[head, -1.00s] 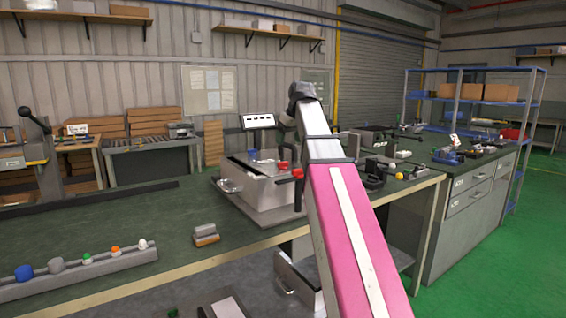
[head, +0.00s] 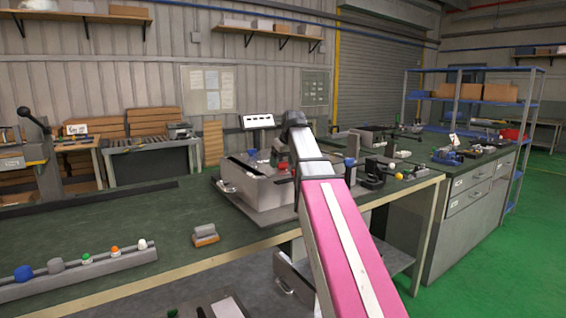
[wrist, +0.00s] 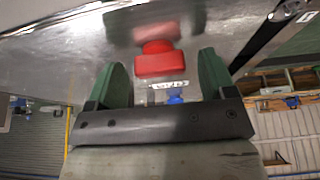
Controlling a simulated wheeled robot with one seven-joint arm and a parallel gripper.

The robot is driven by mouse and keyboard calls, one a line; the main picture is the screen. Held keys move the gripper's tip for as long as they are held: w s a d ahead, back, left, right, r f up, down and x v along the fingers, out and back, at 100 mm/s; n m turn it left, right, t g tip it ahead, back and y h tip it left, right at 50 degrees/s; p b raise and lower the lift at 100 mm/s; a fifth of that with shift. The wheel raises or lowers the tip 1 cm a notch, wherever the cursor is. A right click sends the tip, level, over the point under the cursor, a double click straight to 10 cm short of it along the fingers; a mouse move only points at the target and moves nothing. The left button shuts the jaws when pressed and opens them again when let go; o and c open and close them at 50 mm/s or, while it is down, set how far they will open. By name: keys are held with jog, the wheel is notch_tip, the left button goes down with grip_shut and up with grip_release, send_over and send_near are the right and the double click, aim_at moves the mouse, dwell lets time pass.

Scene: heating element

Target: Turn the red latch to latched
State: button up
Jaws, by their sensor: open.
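The red latch (wrist: 160,62) shows in the wrist view as a red block with a rounded red part behind it, on the shiny metal face of the grey box. My gripper (wrist: 163,66) has its two green fingers apart, one on each side of the latch, with visible space beside it. I cannot tell whether either finger touches it. A small red part (head: 282,164) shows at the box top.
A blue knob (wrist: 176,99) and a small label show beyond the latch in the wrist view. The green bench (head: 110,225) holds a rail of coloured knobs (head: 80,270) and a small grey-orange block (head: 205,235).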

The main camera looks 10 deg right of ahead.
jog(key=c, duration=0.9)
jog(key=shift+c, duration=0.2)
jog(key=shift+m, duration=0.4)
jog(key=m+h, duration=0.1)
jog(key=m, duration=0.2)
jog(key=shift+a+m+t+h, duration=0.1)
jog(key=shift+m+t+h, duration=0.2)
jog(key=shift+h, duration=0.1)
jog(key=m+h, duration=0.1)
jog(key=m, duration=0.3)
jog(key=shift+a+m+h, duration=0.1)
jog(key=shift+m+h, duration=0.2)
jog(key=shift+h, duration=0.1)
jog(key=m+g+h, duration=0.1)
jog(key=m, duration=0.3)
jog(key=shift+w+m, duration=0.15)
jog(key=shift+m, duration=0.15)
jog(key=shift+m+g+h, duration=0.7)
jog(key=shift+m+g, duration=0.2)
jog(key=shift+m, duration=1.3)
